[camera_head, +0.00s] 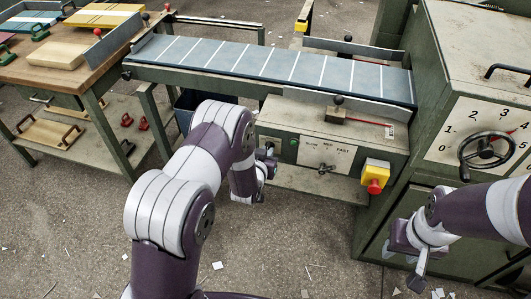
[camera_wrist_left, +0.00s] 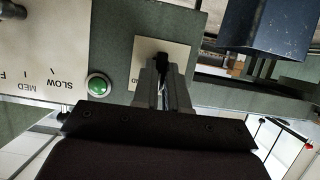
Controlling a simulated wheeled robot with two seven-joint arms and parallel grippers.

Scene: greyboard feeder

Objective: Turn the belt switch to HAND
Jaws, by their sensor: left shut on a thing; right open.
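The belt switch is a black knob (camera_wrist_left: 161,60) on a cream plate (camera_wrist_left: 178,51) at the left end of the green control panel (camera_head: 278,120). In the left wrist view, which is upside down, part of a word ending in "ND" shows on the plate. My left gripper (camera_wrist_left: 165,88) is shut on the knob, its fingers hiding most of it and the plate's lower part. In the head view my left gripper (camera_head: 269,163) is at the panel's front, partly behind my own arm. The knob's exact angle is hard to tell. My right gripper (camera_head: 412,268) is open and empty, low at the right.
A green button (camera_wrist_left: 98,85) sits beside the switch plate, then a speed plate (camera_head: 326,153) marked SLOW, MED, FAST. A red stop button (camera_head: 374,186) on a yellow box juts out right. The conveyor belt (camera_head: 270,65) runs above; a blue bin (camera_wrist_left: 268,28) is near the switch.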

